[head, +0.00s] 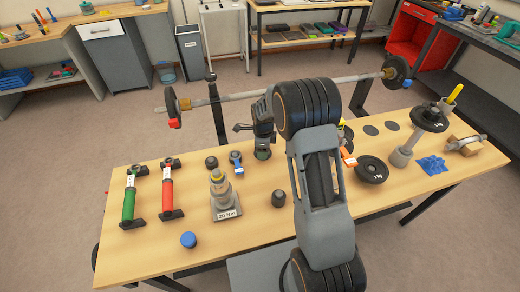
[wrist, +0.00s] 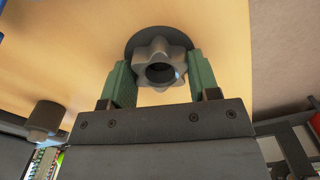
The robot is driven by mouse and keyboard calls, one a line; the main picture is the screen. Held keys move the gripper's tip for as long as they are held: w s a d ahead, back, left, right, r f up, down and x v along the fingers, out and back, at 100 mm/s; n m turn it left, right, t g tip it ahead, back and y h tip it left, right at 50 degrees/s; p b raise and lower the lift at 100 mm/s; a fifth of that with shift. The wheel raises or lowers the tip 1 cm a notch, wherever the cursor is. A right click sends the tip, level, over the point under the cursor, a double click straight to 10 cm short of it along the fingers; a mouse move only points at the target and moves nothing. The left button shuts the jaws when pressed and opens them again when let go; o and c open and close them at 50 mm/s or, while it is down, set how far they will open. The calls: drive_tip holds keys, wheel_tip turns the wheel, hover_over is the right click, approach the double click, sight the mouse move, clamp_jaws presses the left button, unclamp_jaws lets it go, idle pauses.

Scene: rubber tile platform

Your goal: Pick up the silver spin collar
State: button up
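The silver spin collar (wrist: 176,52) shows in the wrist view as a grey, star-lobed ring with a dark round hole. A dark round disc shows behind it, against the wood tabletop. My gripper (wrist: 161,80) has its green fingers on either side of the collar, with almost no gap to its lobes. Whether they press on it I cannot tell. In the head view my gripper (head: 262,150) points down near the back edge of the workbench, left of my arm. There the collar is not clearly visible, being hidden around the fingers.
The workbench (head: 130,255) holds green and red handled tools (head: 148,195) at the left, a grey stepped stand (head: 222,195), a blue knob (head: 188,240), a dark cylinder (head: 278,199) and a black weight plate (head: 371,169). A barbell (head: 240,94) spans behind.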

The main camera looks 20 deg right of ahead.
drive_tip(key=shift+o, duration=0.6)
drive_tip(key=c, duration=0.3)
drive_tip(key=shift+c, duration=0.7)
drive_tip(key=shift+r+p, duration=1.7)
drive_tip(key=shift+r, duration=0.85)
